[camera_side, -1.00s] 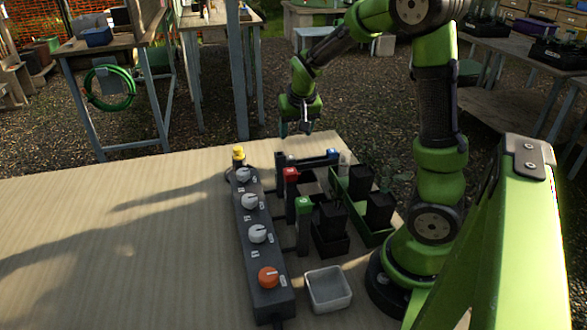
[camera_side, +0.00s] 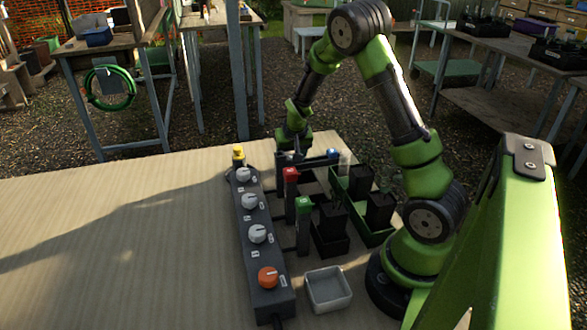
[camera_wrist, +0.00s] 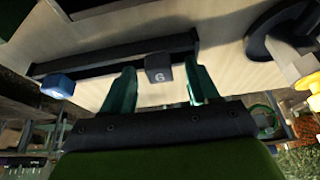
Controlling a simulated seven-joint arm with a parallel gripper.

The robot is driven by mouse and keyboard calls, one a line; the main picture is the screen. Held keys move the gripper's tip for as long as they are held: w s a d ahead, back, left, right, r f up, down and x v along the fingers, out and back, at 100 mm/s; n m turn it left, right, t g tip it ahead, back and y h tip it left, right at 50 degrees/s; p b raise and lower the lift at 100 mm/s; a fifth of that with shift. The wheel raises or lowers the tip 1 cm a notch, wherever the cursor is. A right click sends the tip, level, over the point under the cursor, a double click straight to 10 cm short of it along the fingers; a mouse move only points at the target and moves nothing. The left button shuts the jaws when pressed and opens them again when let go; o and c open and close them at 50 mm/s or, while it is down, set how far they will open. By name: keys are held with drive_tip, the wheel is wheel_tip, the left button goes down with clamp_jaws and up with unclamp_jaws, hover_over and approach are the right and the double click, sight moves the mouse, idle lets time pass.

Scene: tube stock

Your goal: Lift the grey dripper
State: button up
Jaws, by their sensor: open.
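The grey dripper (camera_wrist: 158,68) shows in the wrist view as a dark grey cap marked "G" beside a dark rack bar (camera_wrist: 115,57). My gripper (camera_wrist: 161,78) is open, with one green finger on each side of the cap and gaps visible between cap and fingers.
A blue-capped dripper (camera_side: 333,154) stands at the same rack bar, with red (camera_side: 290,174) and green (camera_side: 303,204) ones nearer. A control box (camera_side: 258,262) with knobs lies left. Trays of black pots (camera_side: 378,210) and a grey tub (camera_side: 328,289) stand right. The left table is clear.

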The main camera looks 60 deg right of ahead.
drive_tip(key=shift+c, duration=0.2)
clamp_jaws()
drive_tip(key=shift+r, duration=0.1)
